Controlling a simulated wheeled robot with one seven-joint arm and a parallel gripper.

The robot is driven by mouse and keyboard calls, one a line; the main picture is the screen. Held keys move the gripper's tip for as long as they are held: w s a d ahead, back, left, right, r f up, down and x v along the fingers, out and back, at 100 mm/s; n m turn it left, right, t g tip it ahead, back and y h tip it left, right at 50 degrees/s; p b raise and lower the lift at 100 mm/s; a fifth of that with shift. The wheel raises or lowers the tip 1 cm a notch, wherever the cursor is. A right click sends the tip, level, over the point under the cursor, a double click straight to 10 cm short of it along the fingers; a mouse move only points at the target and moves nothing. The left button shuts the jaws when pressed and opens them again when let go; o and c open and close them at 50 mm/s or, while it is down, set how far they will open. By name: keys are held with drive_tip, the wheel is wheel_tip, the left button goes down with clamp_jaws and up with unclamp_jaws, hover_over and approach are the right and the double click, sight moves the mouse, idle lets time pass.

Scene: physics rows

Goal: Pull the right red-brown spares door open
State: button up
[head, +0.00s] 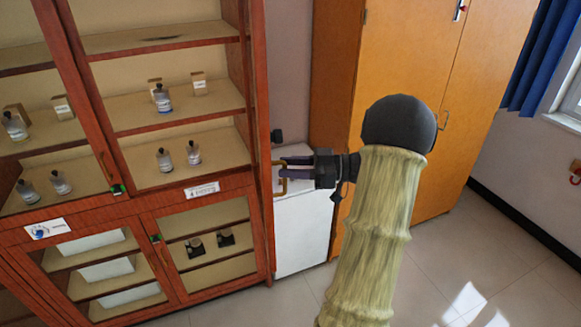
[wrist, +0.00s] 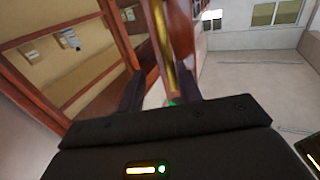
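The red-brown cabinet (head: 130,207) fills the left of the head view. Its upper right door (head: 260,130) stands swung out, nearly edge-on, and the shelves behind it show openly. A brass handle (head: 282,186) sticks out from this door's edge. My gripper (head: 284,166) is at the handle, its dark fingers apart with a visible gap. In the wrist view the brass bar (wrist: 161,40) runs between the spread fingers (wrist: 162,88), close to the red-brown door frame (wrist: 182,40). Whether a finger touches the bar cannot be told.
Small bottles (head: 162,98) and boxes stand on the shelves. The lower glass doors (head: 205,240) are shut. A white low cabinet (head: 303,235) stands behind my gripper, and an orange wardrobe (head: 470,90) stands to the right. The tiled floor (head: 500,260) at right is clear.

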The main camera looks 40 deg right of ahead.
drive_tip(key=b+v, duration=0.6)
drive_tip(key=v, duration=1.1)
drive_tip(key=shift+s+d, duration=0.2)
drive_tip(key=shift+w, duration=0.1)
